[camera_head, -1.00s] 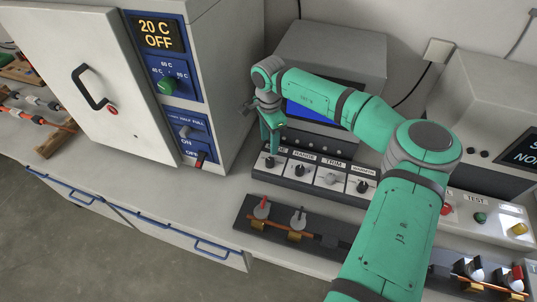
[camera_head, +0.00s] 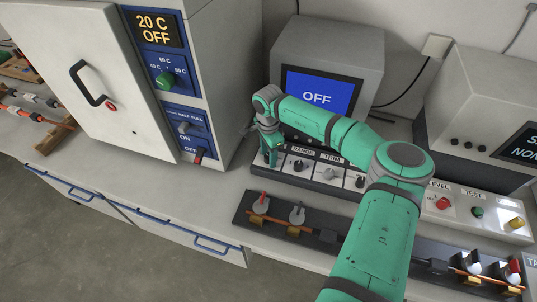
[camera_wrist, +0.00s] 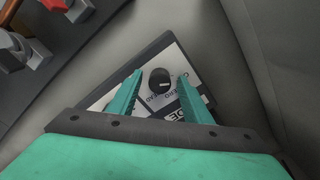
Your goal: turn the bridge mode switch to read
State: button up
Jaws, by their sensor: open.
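The bridge mode switch is a black round knob (camera_wrist: 160,80) on a white label plate in the wrist view. A short light mark shows on its face. The printing around it is partly covered, so I cannot tell which position it points to. My gripper (camera_wrist: 160,75) is open, with one green finger on each side of the knob; I cannot tell whether they touch it. In the head view my gripper (camera_head: 270,157) is over the left end of the dark control strip (camera_head: 318,192) and hides that knob. The bridge screen (camera_head: 320,92) reads OFF.
Right of the mode knob are the range knob (camera_head: 298,166) and trim knob (camera_head: 328,174). A dark rail (camera_head: 270,226) with cable clamps lies in front. The oven (camera_head: 100,80) stands close on the left. A button panel (camera_head: 492,219) is at the right.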

jog(key=c, duration=1.1)
jog(key=shift+o, duration=0.2)
jog(key=shift+m, duration=0.3)
jog(key=m, duration=0.4)
jog(key=shift+m, duration=0.3)
jog(key=m, duration=1.2)
jog(key=shift+m, duration=0.3)
jog(key=m, duration=0.6)
jog(key=shift+r, duration=0.1)
